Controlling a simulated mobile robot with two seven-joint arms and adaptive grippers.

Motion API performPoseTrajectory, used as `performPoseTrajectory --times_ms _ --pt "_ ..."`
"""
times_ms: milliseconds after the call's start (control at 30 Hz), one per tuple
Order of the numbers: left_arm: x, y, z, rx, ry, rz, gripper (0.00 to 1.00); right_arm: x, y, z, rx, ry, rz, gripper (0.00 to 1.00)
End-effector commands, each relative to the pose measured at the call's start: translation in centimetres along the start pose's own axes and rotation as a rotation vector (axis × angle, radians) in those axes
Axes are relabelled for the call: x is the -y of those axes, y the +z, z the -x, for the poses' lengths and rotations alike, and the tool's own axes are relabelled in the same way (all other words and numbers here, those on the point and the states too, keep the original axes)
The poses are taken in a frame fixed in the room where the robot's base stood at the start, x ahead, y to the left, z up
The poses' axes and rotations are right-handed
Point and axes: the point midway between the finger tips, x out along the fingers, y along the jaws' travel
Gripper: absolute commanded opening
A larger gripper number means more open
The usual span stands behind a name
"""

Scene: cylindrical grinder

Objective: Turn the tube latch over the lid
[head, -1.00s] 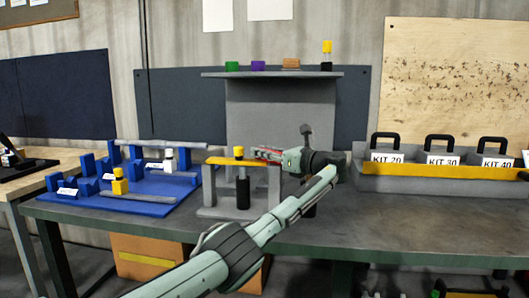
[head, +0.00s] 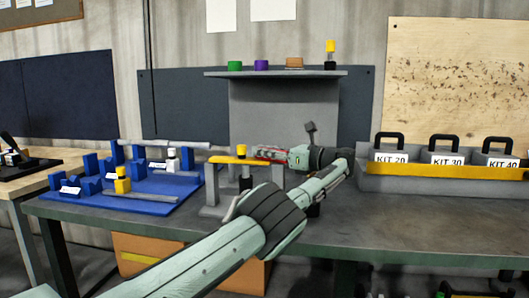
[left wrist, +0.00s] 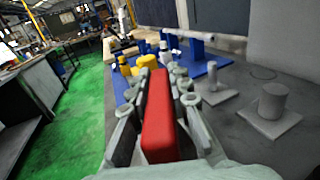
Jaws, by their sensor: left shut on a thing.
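The tube latch shows in the head view as a yellow bar (head: 225,160) across the top of a grey stand (head: 210,185), with a red grip at its right end. A yellow lid (head: 242,151) shows at the bar, above a dark tube (head: 246,180). I cannot tell whether the bar is over the lid or beside it. My left gripper (head: 272,154) is shut on the red grip (left wrist: 160,115), which fills the space between its fingers in the left wrist view. My forearm hides the lower tube and part of the stand. My right gripper is out of view.
A blue fixture board (head: 155,195) with blocks and rods lies left of the stand. A grey bin (head: 430,185) with kit boxes stands right. A grey shelf (head: 275,74) with small coloured parts is behind. The table front (head: 410,228) is clear at right.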

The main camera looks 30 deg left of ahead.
Motion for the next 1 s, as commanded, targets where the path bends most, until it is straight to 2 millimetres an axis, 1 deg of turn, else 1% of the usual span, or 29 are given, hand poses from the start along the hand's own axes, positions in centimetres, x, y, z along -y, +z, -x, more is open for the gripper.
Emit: performPoseTrajectory --times_ms 67,100,267,767,1000 --pt "-0.08 -0.19 -0.01 -0.001 0.003 -0.003 0.00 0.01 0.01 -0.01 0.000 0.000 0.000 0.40" --pt "-0.08 -0.19 -0.01 -0.001 0.003 -0.003 0.19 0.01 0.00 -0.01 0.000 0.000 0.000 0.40" --pt "-0.06 -0.15 -0.01 -0.001 0.002 -0.002 0.39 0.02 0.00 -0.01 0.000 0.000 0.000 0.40" --pt "0.00 -0.05 -0.03 -0.001 -0.001 0.000 0.40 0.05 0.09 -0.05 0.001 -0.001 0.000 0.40" --pt "0.51 -0.19 -0.16 -0.006 -0.039 0.000 0.40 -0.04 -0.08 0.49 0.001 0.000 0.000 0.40"
